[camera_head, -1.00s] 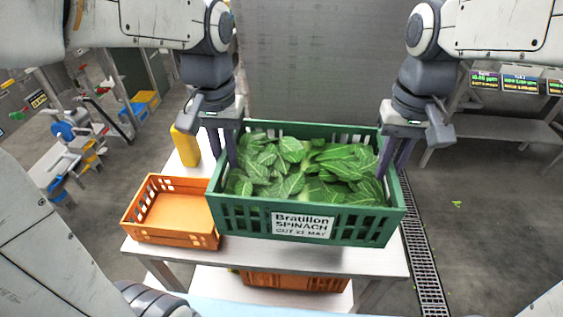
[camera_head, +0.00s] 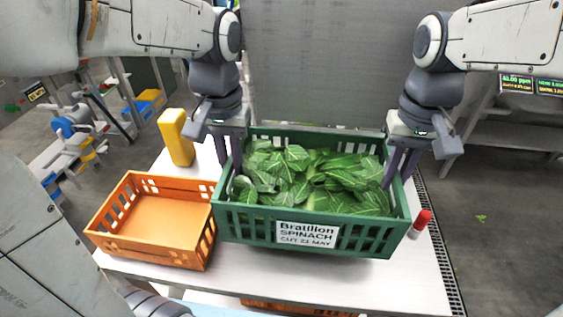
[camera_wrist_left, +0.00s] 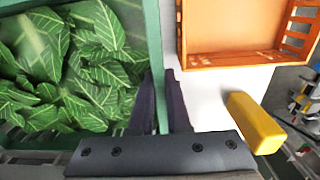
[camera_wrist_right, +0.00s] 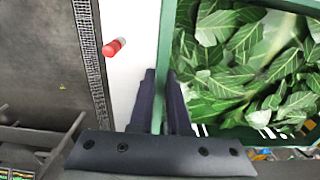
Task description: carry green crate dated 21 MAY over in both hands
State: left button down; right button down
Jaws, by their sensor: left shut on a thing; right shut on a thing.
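The green crate (camera_head: 240,227) full of spinach leaves (camera_head: 310,180) is level over the table. Its white front label (camera_head: 306,234) reads "Bratillon SPINACH" with a cut date in May; the day number is too small to be sure of. My left gripper (camera_head: 231,165) is shut on the crate's left wall; its fingers straddle the rim in the left wrist view (camera_wrist_left: 163,100). My right gripper (camera_head: 397,168) is shut on the right wall, also straddling the rim in the right wrist view (camera_wrist_right: 165,98). I cannot tell whether the crate's bottom touches the table.
An empty orange crate (camera_head: 150,247) stands close at the left of the green crate. A yellow object (camera_head: 176,138) stands behind it. A red-capped item (camera_head: 421,222) is on the table (camera_head: 420,275) at the right. Another orange crate (camera_head: 290,307) is below the tabletop.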

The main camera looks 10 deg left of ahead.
aim_at(238, 199)
pick_arm(q)
jog(key=shift+f, duration=0.1)
